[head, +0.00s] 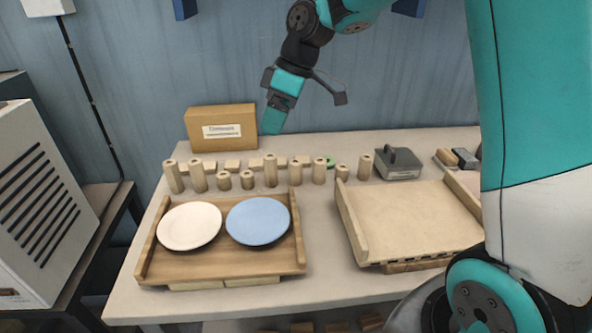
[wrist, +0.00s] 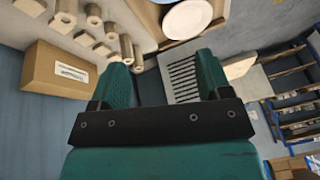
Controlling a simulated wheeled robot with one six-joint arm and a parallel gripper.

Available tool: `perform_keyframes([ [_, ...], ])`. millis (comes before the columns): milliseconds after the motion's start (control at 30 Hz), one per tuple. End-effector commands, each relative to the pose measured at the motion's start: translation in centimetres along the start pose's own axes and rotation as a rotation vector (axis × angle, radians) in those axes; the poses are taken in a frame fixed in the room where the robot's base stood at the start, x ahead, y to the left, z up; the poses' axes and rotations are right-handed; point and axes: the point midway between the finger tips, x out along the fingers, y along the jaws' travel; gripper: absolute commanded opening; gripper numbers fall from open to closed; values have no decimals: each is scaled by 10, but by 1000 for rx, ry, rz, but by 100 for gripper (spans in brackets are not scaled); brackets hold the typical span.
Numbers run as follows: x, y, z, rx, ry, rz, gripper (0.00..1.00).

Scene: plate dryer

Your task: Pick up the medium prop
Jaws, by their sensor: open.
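Several upright pale wooden cylinders of different heights stand in a row along the back of the table. Mid-height ones, such as the prop (head: 295,172) and the prop (head: 319,171), stand right of the row's middle. I cannot tell for sure which is the medium prop. Part of the row shows at the upper left of the wrist view, including a wooden prop (wrist: 102,49). My gripper (head: 275,122) is above the back of the table, over the row and apart from it. In the wrist view my gripper (wrist: 162,64) has its teal fingers spread with nothing between them.
A cardboard box (head: 221,128) stands behind the row at the left. A wooden tray (head: 220,271) holds a white plate (head: 189,226) and a blue plate (head: 258,221). An empty wooden rack (head: 410,215) is at the right. A grey block (head: 398,165) stands behind it.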

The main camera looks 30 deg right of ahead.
Motion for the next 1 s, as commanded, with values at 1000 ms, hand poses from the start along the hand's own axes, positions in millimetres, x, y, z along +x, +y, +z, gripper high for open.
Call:
perform_keyframes([
  [1000, 134, 207, 82, -259, 19, 59, 71],
])
